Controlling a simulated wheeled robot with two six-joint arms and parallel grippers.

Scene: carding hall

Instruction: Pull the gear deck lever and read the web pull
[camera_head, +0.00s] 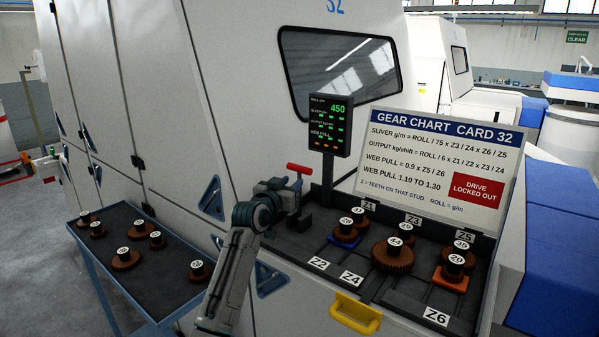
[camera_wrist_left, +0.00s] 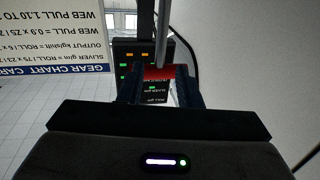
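The gear deck lever has a red T-shaped handle (camera_head: 299,168) and stands at the left end of the gear deck (camera_head: 408,310). My left gripper (camera_head: 292,188) is at the handle, just below and left of it. In the left wrist view the red handle (camera_wrist_left: 159,73) spans the gap between the two spread fingers (camera_wrist_left: 160,88); I see no clear grip on it. A display (camera_head: 330,125) behind the lever reads 450 on its roll line; its web pull line is too small to read. The chart card (camera_head: 437,160) gives web pull = 0.9 x Z5 / Z6. My right gripper is out of view.
Numbered brown gears stand on the deck, some on blue or orange bases, such as the large gear (camera_head: 393,256). A yellow handle (camera_head: 355,313) is at the deck's front. A dark-topped side table (camera_head: 150,285) at left holds several gears. The machine housing (camera_head: 235,60) rises behind.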

